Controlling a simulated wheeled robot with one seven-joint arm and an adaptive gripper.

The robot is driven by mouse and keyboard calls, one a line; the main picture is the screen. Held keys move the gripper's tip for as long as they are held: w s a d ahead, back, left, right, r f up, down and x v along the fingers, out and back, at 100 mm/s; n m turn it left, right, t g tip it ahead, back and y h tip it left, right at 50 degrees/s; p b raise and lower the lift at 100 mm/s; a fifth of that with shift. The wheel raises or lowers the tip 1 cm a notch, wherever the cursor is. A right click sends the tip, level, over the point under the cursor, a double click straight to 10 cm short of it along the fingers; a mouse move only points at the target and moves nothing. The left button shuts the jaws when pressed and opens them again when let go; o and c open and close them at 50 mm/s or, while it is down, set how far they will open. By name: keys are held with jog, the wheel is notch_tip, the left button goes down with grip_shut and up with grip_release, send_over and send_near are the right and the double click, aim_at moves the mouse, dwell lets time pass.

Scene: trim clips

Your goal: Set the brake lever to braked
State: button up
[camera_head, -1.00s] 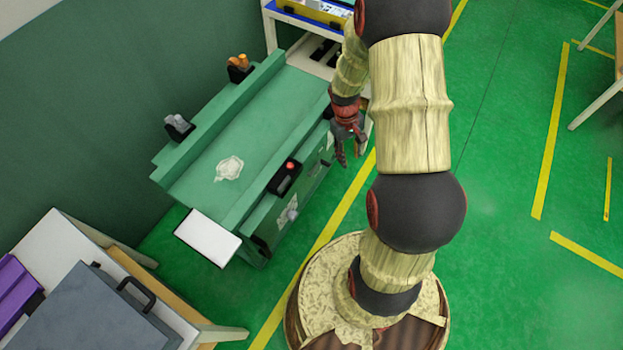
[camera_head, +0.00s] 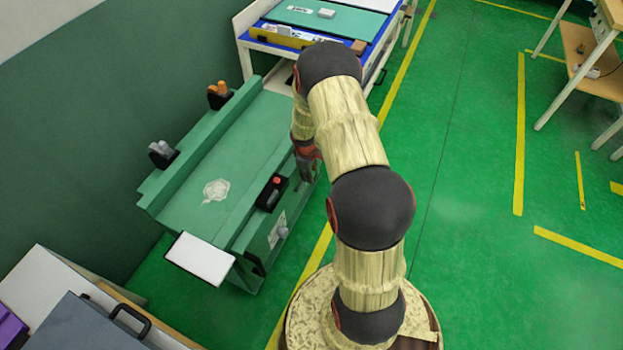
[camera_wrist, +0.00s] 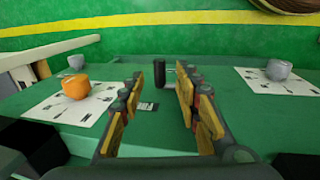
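My gripper (camera_head: 307,160) is at the right side of the green machine (camera_head: 165,212), partly hidden behind my arm in the head view. In the wrist view my gripper (camera_wrist: 160,95) is open, its two yellow-lined fingers apart with nothing held. A black upright cylindrical handle (camera_wrist: 159,72) shows beyond and between the fingertips, apart from them, on the machine's green panel. It may be the brake lever; no readable mark confirms this. An orange knob (camera_wrist: 76,86) on a white label sheet is to the left, and a grey knob (camera_wrist: 278,69) on another sheet is to the right.
A black box with a red button (camera_head: 271,192) sits on the machine's near edge. A blue-edged table (camera_head: 335,45) stands behind, and a grey case (camera_head: 75,325) lies at lower left. Green floor (camera_head: 460,200) to the right is clear.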

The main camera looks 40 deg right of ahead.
jog(key=f, duration=0.1)
jog(key=f+b, duration=0.1)
jog(key=f, duration=0.2)
jog(key=shift+w+d, duration=0.15)
jog(key=shift+d, duration=0.2)
jog(key=shift+c, duration=1)
grip_shut()
jog(key=shift+r, duration=0.1)
